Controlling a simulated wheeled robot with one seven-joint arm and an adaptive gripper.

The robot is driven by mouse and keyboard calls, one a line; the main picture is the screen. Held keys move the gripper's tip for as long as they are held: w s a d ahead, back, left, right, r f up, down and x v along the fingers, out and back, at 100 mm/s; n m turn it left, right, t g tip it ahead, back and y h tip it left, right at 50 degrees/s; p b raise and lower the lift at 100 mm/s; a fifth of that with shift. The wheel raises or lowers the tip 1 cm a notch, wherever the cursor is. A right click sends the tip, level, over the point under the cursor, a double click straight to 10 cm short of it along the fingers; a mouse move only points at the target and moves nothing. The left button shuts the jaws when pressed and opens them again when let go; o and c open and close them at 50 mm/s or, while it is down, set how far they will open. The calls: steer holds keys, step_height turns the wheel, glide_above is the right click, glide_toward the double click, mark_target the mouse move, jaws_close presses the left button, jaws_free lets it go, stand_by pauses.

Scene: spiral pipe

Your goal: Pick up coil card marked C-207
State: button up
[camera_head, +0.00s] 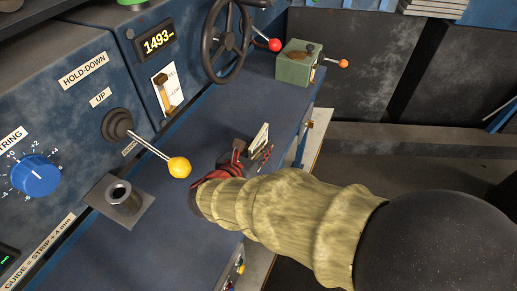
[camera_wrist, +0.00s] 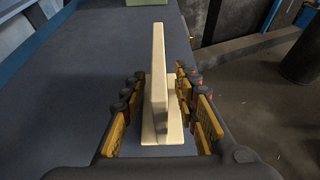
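A cream card (camera_wrist: 158,65) stands on edge in a pale base (camera_wrist: 175,125) on the blue bench top. In the head view the card (camera_head: 261,136) shows as a small pale plate by my fingers; its marking cannot be read. My gripper (camera_head: 250,156) reaches down over the bench with red and black fingers. In the wrist view my gripper (camera_wrist: 160,85) is open, with one finger on each side of the card. Gaps show between the fingers and the card's faces. My arm and fingers hide part of the base in the head view.
A lever with a yellow knob (camera_head: 179,167) juts over the bench left of my gripper. A black handwheel (camera_head: 226,40), a red knob (camera_head: 274,45) and a green box (camera_head: 299,63) are farther back. A short metal cylinder (camera_head: 122,197) stands at the left. The bench's right edge is close.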

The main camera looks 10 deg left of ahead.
steer(key=shift+c, duration=1.1)
jaws_close()
steer(key=shift+r, duration=0.1)
